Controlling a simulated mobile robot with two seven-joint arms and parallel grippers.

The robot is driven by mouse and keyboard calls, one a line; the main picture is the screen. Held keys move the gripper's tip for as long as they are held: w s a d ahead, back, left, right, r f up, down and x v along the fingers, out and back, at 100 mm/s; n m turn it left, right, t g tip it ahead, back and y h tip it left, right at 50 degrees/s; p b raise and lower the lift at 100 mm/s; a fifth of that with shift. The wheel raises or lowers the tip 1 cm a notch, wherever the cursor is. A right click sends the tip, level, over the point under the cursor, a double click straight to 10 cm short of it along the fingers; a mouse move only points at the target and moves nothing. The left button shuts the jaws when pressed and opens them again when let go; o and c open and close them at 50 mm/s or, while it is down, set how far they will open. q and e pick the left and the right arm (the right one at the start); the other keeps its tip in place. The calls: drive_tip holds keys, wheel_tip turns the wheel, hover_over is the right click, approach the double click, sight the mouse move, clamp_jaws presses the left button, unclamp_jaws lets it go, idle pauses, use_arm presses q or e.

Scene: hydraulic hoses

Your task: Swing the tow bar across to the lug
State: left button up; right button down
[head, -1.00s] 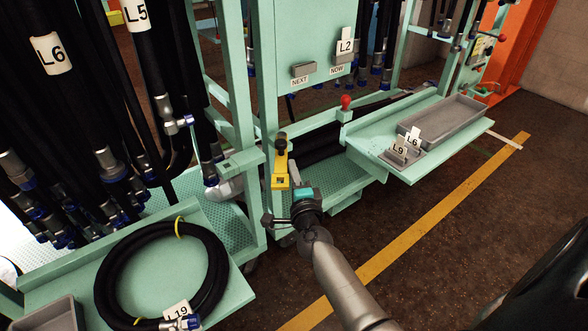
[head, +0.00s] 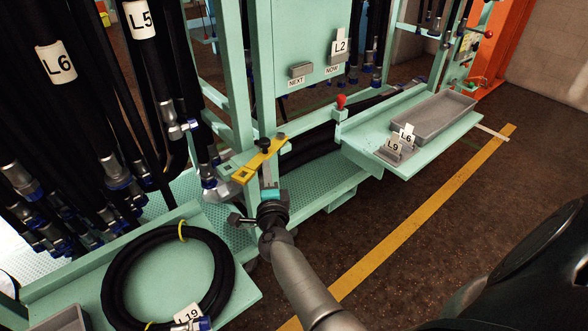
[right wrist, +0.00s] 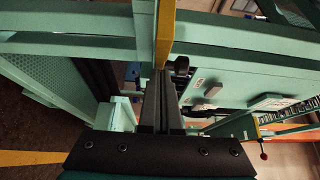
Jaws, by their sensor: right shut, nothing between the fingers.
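The yellow tow bar (head: 258,163) slants from the post of the right-hand rack down left to the left-hand rack. Its free end, with a square hole, overlaps the green bracket (head: 228,163) that looks like the lug; I cannot tell whether it is seated there. A black knob (head: 264,144) stands by the bar. My right gripper (head: 269,172) is shut and empty, its fingertips close beside the bar's near side. In the right wrist view, the fingers (right wrist: 163,80) point at the yellow bar (right wrist: 165,35); contact is unclear. My left gripper is out of view.
A coiled black hose (head: 165,275) lies on the left rack's shelf. Hanging hoses (head: 90,130) crowd the left. A red-knobbed lever (head: 341,101) and a shelf with a grey tray (head: 435,115) are at right. The floor beyond the yellow line (head: 420,225) is clear.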

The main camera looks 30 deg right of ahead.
drive_tip(key=shift+w+a, duration=0.55)
drive_tip(key=shift+w, duration=0.1)
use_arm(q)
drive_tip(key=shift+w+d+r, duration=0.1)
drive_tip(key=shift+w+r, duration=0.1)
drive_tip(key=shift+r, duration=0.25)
use_arm(e)
drive_tip(key=shift+w+a, duration=0.15)
drive_tip(key=shift+w, duration=0.05)
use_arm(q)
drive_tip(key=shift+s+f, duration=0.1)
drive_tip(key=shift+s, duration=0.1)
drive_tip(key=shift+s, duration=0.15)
use_arm(e)
drive_tip(key=shift+s, duration=0.15)
